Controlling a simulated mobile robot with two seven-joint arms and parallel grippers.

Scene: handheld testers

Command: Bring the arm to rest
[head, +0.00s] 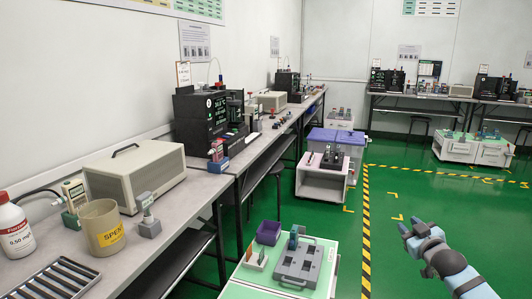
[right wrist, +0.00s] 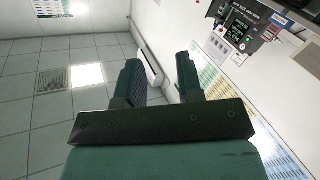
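My right gripper (head: 409,227) is blue-grey and dark at the lower right of the head view. It is held in the air over the green floor (head: 400,270), apart from the benches and carts. In the right wrist view its two fingers (right wrist: 158,80) stand apart with an empty gap between them. That view shows the ceiling and a wall behind the fingers, tilted. My left gripper is not in view.
A long grey bench (head: 180,215) on the left carries a beige case (head: 135,175), a beaker (head: 101,228) and a bottle (head: 14,232). A cart (head: 325,280) with a grey tray (head: 297,264) stands left of my right arm. Open floor lies around the gripper.

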